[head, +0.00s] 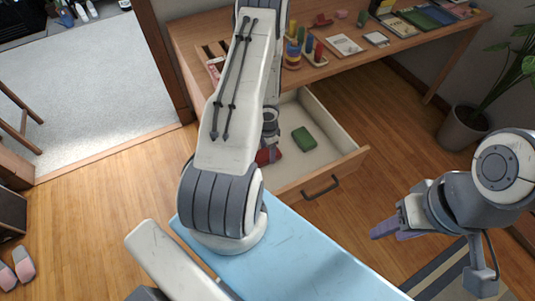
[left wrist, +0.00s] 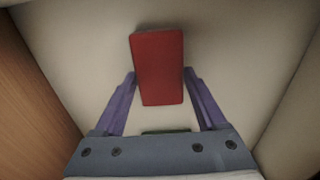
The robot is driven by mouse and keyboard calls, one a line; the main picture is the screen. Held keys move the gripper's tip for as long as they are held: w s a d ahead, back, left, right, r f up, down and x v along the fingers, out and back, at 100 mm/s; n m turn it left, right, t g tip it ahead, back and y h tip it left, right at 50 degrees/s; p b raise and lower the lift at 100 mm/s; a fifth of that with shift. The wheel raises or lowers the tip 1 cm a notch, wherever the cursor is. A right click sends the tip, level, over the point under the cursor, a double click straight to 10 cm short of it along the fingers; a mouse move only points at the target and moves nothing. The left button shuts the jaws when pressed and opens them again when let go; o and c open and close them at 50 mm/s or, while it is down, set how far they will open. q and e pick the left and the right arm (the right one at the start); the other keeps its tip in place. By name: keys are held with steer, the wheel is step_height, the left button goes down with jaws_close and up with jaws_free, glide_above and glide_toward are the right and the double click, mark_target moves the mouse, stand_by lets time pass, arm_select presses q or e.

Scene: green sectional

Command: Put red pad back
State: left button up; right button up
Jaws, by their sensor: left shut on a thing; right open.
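The red pad (left wrist: 158,68) is between the two purple fingers of my left gripper (left wrist: 159,75) in the left wrist view, held over the pale drawer floor. In the head view part of the red pad (head: 266,156) shows inside the open drawer (head: 327,139), beside my left arm. My left gripper's fingers are mostly hidden there by the arm. Whether the pad touches the drawer floor is unclear. My right gripper (head: 386,230) is open and empty over the floor at the right.
A green pad (head: 304,140) lies in the drawer, right of the red pad. The wooden desk (head: 392,59) above holds stacking toys, books and cards. A light blue surface (head: 290,262) is in front. A potted plant (head: 464,127) stands at the right.

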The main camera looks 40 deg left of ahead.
mark_target(268, 153)
arm_select(q)
steer(key=o, duration=1.2)
steer(key=shift+o, duration=0.2)
step_height(268, 153, up, 12)
steer(key=p, duration=1.2)
